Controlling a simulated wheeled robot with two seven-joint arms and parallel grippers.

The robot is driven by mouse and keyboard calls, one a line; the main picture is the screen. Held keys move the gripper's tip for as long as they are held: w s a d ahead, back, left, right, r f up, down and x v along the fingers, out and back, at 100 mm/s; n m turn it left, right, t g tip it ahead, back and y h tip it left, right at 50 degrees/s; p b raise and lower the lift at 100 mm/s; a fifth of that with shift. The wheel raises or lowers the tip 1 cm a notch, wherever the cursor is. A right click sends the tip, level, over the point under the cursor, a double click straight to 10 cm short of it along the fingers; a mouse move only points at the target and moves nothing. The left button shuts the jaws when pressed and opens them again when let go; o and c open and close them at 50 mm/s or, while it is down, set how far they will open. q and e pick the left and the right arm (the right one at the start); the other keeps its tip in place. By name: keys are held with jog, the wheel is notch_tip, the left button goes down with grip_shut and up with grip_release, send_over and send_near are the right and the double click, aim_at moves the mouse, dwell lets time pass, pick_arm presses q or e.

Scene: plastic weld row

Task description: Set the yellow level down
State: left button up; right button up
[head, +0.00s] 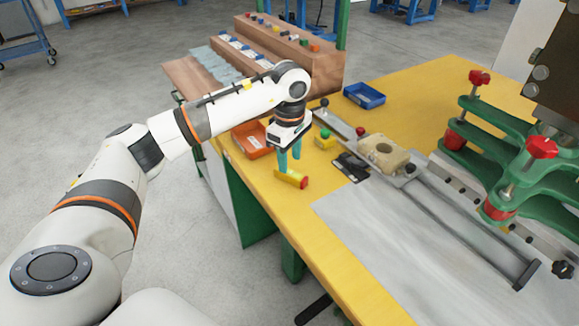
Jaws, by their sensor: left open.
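The yellow level (289,178), a short yellow bar with a red end, lies on the yellow tabletop near its left edge. My left gripper (290,164) points down over it with its teal fingers apart. The fingertips are just at or above the level's far side; I cannot tell whether they touch it. Nothing shows held between the fingers. My right gripper is out of view.
An orange bin (252,140) stands left of my gripper, and a blue bin (364,95) behind it. A small yellow block with a green top (325,140) and a black device (352,166) lie to the right. Green clamps (500,150) stand further right.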

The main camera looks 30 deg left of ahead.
aim_at(290, 172)
pick_arm(q)
notch_tip(290, 172, up, 8)
jog(key=shift+f, duration=0.2)
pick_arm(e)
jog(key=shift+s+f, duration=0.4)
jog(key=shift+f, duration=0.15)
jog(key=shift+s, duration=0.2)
